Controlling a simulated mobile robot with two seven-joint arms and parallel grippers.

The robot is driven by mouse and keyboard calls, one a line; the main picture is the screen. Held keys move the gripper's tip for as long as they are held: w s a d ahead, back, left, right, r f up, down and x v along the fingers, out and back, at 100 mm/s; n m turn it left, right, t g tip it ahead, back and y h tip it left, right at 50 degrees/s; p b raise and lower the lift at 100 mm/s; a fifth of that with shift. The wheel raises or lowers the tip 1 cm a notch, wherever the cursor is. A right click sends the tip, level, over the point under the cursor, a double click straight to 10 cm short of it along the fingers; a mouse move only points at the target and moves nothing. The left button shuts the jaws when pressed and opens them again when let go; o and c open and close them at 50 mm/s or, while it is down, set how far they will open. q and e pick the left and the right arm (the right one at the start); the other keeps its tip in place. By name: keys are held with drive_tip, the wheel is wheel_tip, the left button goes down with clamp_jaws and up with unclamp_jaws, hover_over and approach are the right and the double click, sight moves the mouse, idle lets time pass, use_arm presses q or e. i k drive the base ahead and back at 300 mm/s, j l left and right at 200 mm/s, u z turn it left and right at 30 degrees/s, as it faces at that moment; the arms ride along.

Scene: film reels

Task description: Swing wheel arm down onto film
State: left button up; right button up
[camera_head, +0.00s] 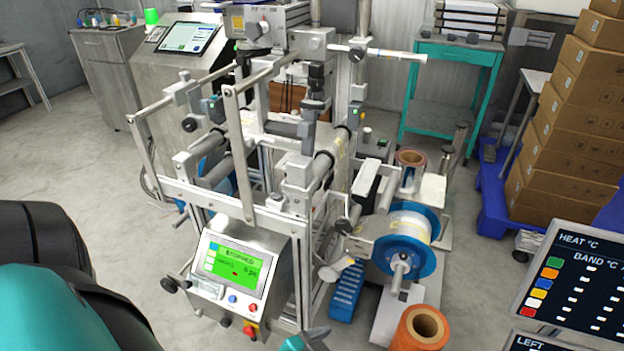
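A film reel (432,228) with blue flanges and pale film sits on a spindle at the right side of the machine. A grey arm-like part (352,246) with a dark round end juts out left of the reel. I cannot tell for sure whether it is the wheel arm or whether it touches the film. My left arm comes in at the lower left, black and teal. A small grey and teal piece at the bottom edge looks like part of my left gripper (312,339); its fingers are mostly cut off. My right gripper is not in view.
The machine's control panel (236,266) has a green screen and buttons. An orange roll (405,336) stands at the bottom right, near a dark display (575,280). Stacked boxes (570,150) stand on a blue pallet at the right. Floor is open at the left.

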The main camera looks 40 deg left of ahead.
sight(307, 127)
drive_tip(key=u, duration=1.3)
